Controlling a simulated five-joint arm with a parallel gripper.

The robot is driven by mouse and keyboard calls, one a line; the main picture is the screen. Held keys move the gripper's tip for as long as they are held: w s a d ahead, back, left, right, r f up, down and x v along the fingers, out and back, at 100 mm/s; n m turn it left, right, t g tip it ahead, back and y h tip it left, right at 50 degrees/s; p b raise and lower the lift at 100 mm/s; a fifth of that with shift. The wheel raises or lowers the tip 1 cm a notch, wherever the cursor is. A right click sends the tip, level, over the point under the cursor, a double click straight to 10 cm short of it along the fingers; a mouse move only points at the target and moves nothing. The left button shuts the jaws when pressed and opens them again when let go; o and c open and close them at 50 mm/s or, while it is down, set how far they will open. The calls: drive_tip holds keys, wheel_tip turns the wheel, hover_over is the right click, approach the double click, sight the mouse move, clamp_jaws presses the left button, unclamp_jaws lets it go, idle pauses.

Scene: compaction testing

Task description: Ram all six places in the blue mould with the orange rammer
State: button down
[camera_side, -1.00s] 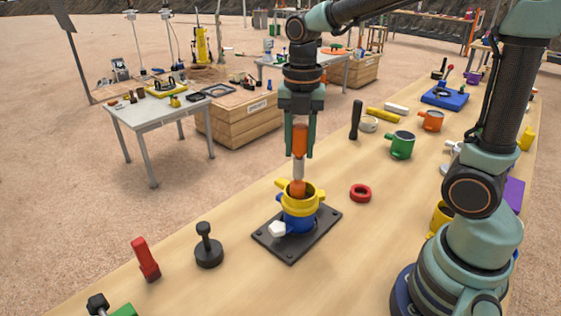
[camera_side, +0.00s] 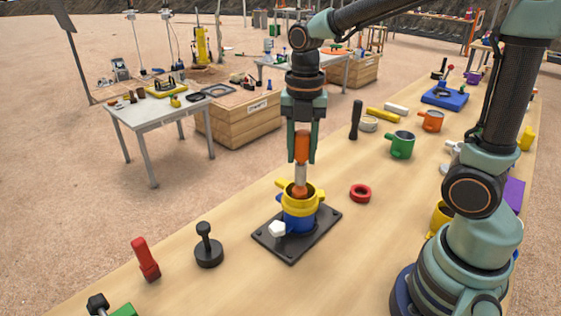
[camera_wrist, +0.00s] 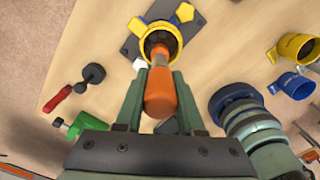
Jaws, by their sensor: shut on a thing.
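The blue mould (camera_side: 299,219) stands on a dark base plate (camera_side: 290,252), with a yellow collar (camera_side: 314,204) on top. My gripper (camera_side: 303,158) is above the mould and shut on the orange rammer (camera_side: 301,147). The rammer hangs about upright, its grey shaft running down and its orange foot at the collar's mouth. In the wrist view the rammer's orange handle (camera_wrist: 160,95) lies between my fingers, and its lower end reaches the yellow collar (camera_wrist: 141,26).

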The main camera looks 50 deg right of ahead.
sight(308, 131)
drive_tip(key=shift+f, duration=0.5)
drive_tip(key=shift+s+d+r, duration=0.1)
drive_tip(key=shift+d+r, duration=0.05)
drive_tip(key=shift+r, duration=0.55)
drive_tip(key=shift+s+d+r, duration=0.1)
drive_tip(key=shift+d+r, duration=0.1)
drive_tip(key=shift+r, duration=0.5)
drive_tip(key=shift+s+d+r, duration=0.1)
drive_tip(key=shift+d+r, duration=0.05)
drive_tip(key=shift+r, duration=0.55)
drive_tip(key=shift+f, duration=0.15)
wheel_tip(308, 131, down, 4)
drive_tip(key=shift+w+d+r, duration=0.1)
drive_tip(key=shift+d+r, duration=0.1)
drive_tip(key=shift+r, duration=0.5)
drive_tip(key=shift+w+d+r, duration=0.15)
drive_tip(key=shift+r, duration=0.5)
drive_tip(key=shift+w+d+r, duration=0.1)
drive_tip(key=shift+d+r, duration=0.1)
drive_tip(key=shift+r, duration=0.5)
